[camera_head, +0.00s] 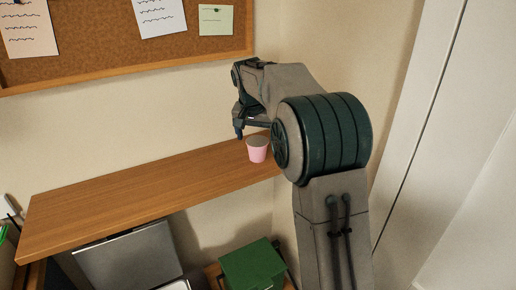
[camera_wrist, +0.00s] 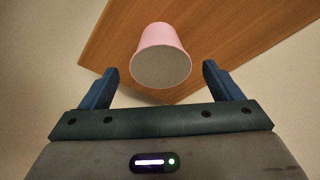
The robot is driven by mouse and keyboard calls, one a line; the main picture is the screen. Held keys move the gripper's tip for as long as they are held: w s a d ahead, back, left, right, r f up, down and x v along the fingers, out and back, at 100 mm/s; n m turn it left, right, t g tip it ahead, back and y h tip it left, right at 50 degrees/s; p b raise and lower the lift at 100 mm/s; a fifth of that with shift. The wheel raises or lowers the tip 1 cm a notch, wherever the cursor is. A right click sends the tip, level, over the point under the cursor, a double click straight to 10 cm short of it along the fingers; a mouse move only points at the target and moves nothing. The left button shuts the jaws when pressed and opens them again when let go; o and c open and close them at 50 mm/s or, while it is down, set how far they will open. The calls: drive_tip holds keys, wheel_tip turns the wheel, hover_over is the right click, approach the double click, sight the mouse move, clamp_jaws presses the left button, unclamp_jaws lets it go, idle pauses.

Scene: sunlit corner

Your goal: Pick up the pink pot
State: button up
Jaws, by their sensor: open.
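The pink pot (camera_head: 257,150) stands upright near the right end of a wooden shelf (camera_head: 120,200). My gripper (camera_head: 240,133) hangs just above and slightly left of the pot in that view, partly hidden by my arm. In the wrist view the pot (camera_wrist: 160,52) lies ahead, between the lines of the two blue fingers, with its pale grey round end facing the camera. The gripper (camera_wrist: 160,85) is open and empty, and neither finger visibly touches the pot.
A corkboard (camera_head: 110,55) with pinned notes hangs on the wall above the shelf. Below are a grey laptop-like panel (camera_head: 130,258) and a green box (camera_head: 252,264). The wall corner lies close behind the pot. The shelf left of the pot is clear.

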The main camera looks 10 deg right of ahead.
sight(257, 141)
drive_tip(key=shift+p+x, duration=0.8)
drive_tip(key=shift+x, duration=2.1)
drive_tip(key=shift+w, duration=0.1)
drive_tip(key=c, duration=1)
